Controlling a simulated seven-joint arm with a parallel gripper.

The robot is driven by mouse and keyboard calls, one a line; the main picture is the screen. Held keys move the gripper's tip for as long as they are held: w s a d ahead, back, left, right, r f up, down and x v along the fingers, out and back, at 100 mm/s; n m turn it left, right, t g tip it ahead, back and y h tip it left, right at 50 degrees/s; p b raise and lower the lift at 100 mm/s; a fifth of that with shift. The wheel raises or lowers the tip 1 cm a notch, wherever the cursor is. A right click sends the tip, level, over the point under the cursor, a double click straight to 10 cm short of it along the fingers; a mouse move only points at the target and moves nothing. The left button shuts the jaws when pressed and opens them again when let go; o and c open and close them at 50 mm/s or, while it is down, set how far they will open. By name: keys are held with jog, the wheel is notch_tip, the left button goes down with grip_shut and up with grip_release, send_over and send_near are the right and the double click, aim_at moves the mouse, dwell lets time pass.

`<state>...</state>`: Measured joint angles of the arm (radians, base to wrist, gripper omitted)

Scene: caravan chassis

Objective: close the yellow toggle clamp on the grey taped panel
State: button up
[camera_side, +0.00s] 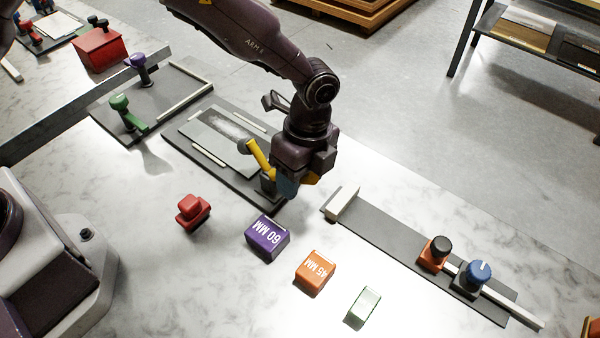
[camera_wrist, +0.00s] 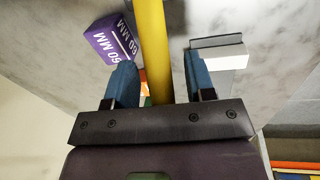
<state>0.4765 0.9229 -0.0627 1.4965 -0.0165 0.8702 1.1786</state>
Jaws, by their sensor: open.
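The yellow toggle clamp (camera_side: 259,156) stands at the lower right end of the dark base plate. Its yellow arm tilts up and leftward, with a dark rounded end. The grey taped panel (camera_side: 207,142) lies flat on that plate, with a pale patch on top. My gripper (camera_side: 287,188) is down at the clamp, and its body hides part of the clamp. In the wrist view the yellow bar (camera_wrist: 153,40) runs between the two blue fingers of my open gripper (camera_wrist: 160,78). Gaps show on both sides of the bar.
A purple 60 MM block (camera_side: 267,238), an orange 45 MM block (camera_side: 314,272) and a red piece (camera_side: 193,211) stand nearby. A green clamp (camera_side: 127,112) and a purple clamp (camera_side: 138,66) stand at upper left. A rail with knobs (camera_side: 400,247) lies right.

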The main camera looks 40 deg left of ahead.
aim_at(269, 168)
grip_shut()
jog(key=shift+a+r, duration=0.1)
jog(key=shift+a+r+h, duration=0.6)
jog(key=shift+h, duration=0.6)
jog(key=h, duration=0.1)
jog(key=a+r+h, duration=0.1)
jog(key=shift+a+h, duration=0.3)
jog(key=a+h, duration=0.1)
jog(key=a+r+h, duration=0.1)
jog(key=h, duration=0.1)
jog(key=shift+m, duration=0.3)
jog(key=shift+a+h, duration=0.9)
jog(key=shift+h, duration=0.6)
